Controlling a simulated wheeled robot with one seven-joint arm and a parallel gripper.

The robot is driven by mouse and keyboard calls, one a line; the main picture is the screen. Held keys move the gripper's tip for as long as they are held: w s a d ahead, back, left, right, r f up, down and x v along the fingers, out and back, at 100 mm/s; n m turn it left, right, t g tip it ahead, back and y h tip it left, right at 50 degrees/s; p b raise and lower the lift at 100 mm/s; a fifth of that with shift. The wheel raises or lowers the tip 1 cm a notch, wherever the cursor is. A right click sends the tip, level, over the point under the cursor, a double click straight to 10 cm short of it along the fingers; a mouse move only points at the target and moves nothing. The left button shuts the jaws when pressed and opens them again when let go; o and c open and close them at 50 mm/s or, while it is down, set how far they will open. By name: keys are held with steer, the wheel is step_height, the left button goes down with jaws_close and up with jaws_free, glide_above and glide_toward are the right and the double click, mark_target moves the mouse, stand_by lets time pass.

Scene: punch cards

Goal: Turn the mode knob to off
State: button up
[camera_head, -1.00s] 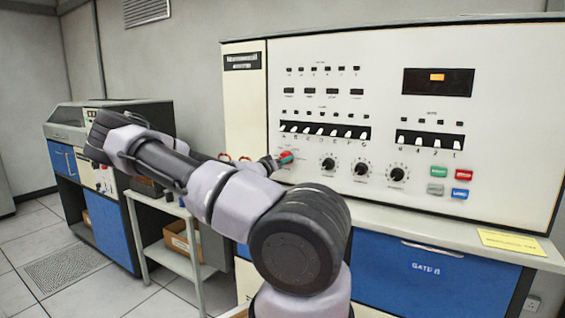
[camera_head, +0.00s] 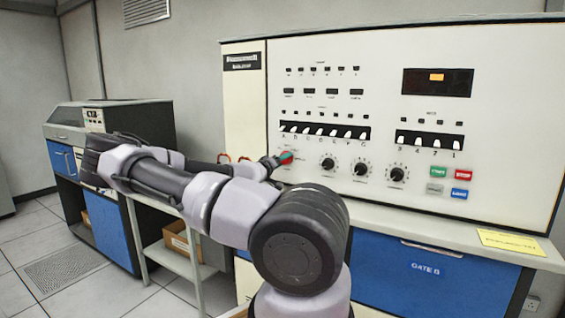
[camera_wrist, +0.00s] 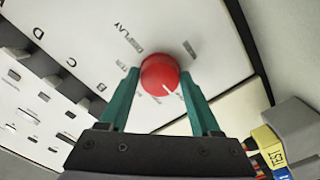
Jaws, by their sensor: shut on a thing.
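A round red knob (camera_wrist: 158,74) with a short white mark sits on the white panel in the wrist view. Its white mark points toward the lower right of that view. My gripper (camera_wrist: 160,78) has its two green fingers on opposite sides of the knob, shut on it. In the head view the red knob (camera_head: 287,161) is at the left of the row of dials, partly hidden by my gripper (camera_head: 285,157). Small print around the knob includes "DISPLAY"; the other labels are partly hidden or too small to read.
Black dials (camera_head: 361,168) stand right of the red knob, with a row of white switches (camera_head: 322,131) above. Coloured buttons (camera_head: 449,182) are further right. A ledge (camera_head: 400,222) runs below the panel. A grey cart (camera_head: 165,208) stands at left.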

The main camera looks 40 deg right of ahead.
steer(key=o, duration=1.3)
steer(key=shift+o, duration=0.2)
steer(key=v, duration=1)
steer(key=shift+s+a, duration=0.2)
steer(key=shift+a, duration=0.15)
steer(key=shift+f, duration=0.1)
